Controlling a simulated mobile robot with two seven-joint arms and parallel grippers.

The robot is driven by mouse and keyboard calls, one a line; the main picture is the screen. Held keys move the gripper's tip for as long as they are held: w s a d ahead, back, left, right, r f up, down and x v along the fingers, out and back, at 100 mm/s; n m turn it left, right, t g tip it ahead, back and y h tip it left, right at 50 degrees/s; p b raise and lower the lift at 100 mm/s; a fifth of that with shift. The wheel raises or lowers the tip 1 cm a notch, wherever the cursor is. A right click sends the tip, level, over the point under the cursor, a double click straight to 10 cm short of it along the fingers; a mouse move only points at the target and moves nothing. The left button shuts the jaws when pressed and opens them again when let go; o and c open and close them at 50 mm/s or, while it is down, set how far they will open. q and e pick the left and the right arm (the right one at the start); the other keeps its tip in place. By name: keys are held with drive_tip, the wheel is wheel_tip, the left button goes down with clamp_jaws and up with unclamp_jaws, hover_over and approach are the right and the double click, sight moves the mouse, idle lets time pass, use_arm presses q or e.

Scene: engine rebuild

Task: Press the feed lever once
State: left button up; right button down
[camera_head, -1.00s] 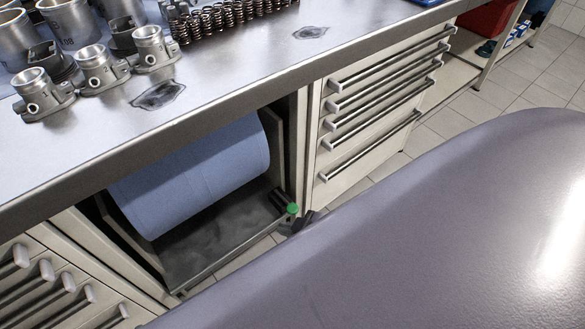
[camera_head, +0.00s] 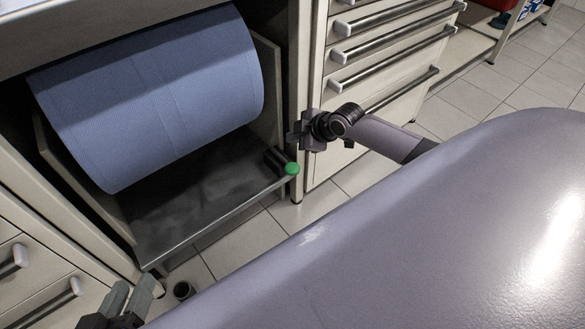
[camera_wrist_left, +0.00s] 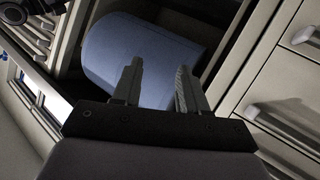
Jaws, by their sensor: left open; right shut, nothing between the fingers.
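The feed lever (camera_head: 291,169) shows as a green knob on a dark stub at the right front corner of the metal shelf under the blue paper roll. My right gripper (camera_head: 297,133) is shut and empty, just above and beside the green knob, apart from it in the picture. My left gripper (camera_head: 136,290) is open and empty at the lower left, in front of the cabinet. In the left wrist view its two fingers (camera_wrist_left: 158,88) stand apart in front of the blue roll (camera_wrist_left: 130,50). The lever cannot be made out in the left wrist view.
The blue roll (camera_head: 150,95) hangs in an open bay above the metal shelf (camera_head: 195,200). Drawers with bar handles (camera_head: 385,50) stand right of the bay, and more drawers (camera_head: 40,285) stand left. Tiled floor (camera_head: 500,85) is clear at the right.

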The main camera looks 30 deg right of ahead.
idle(0.3)
drive_tip(key=b, duration=0.7)
hover_over(295, 169)
wheel_tip(295, 169, down, 7)
drive_tip(key=shift+r, duration=0.2)
use_arm(q)
drive_tip(key=shift+s+a+f+m+t+y, duration=0.1)
drive_tip(key=shift+s+a+m+t+y, duration=0.1)
drive_tip(key=shift+a+m+t, duration=0.4)
drive_tip(key=shift+s+a+m+t+y, duration=0.1)
drive_tip(key=shift+s+a+m+t, duration=0.15)
drive_tip(key=shift+a+t, duration=0.6)
use_arm(e)
drive_tip(key=shift+f, duration=1.05)
drive_tip(key=shift+f, duration=0.1)
drive_tip(key=shift+f, duration=0.35)
